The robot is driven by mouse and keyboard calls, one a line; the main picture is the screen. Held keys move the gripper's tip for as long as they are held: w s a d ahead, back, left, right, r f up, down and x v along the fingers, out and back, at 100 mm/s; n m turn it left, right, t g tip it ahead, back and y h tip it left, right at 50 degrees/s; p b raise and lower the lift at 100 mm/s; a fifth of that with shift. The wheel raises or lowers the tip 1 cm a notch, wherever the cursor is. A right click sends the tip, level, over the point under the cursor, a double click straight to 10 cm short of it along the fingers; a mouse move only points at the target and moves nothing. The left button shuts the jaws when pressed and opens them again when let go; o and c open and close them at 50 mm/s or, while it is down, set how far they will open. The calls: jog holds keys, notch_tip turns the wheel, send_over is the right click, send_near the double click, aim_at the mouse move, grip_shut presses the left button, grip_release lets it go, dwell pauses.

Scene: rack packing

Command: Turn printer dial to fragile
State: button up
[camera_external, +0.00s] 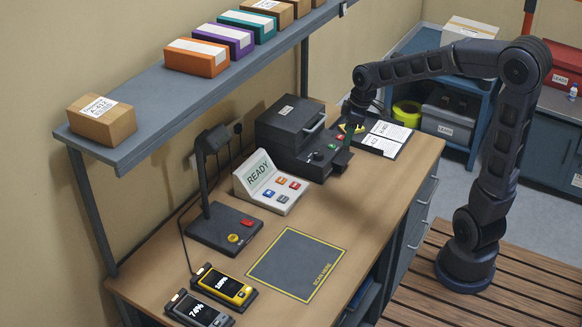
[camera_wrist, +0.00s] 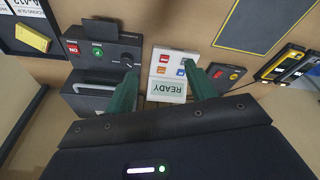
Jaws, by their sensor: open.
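The label printer (camera_external: 289,120) is a dark box at the back of the bench, with a handle on its front. Its control panel shows in the wrist view (camera_wrist: 98,48), with a red button, a green button and a black round dial (camera_wrist: 128,64). The dial's markings are too small to read. My gripper (camera_external: 342,158) is over the panel's right end in the external view and partly covers it. In the wrist view my gripper (camera_wrist: 164,73) has its two green fingers apart with nothing between them. The left fingertip is close to the dial; contact cannot be told.
A white READY console (camera_external: 272,183) with coloured buttons stands beside the printer. A scanner stand (camera_external: 224,228), a grey scan mat (camera_external: 297,264) and two handheld devices (camera_external: 222,286) lie nearer. Packing slips (camera_external: 383,137) lie beyond the printer. A shelf (camera_external: 210,88) with boxes runs above.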

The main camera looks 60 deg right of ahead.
aim_at(319, 153)
jog(key=w+d+f+n+y, duration=0.2)
jog(key=w+d+f, duration=0.6)
jog(key=w+d, duration=0.2)
jog(key=shift+t, duration=0.3)
jog(key=x, duration=1)
jog(key=shift+w+a, duration=0.15)
jog(key=shift+w, duration=0.05)
jog(key=c, duration=1)
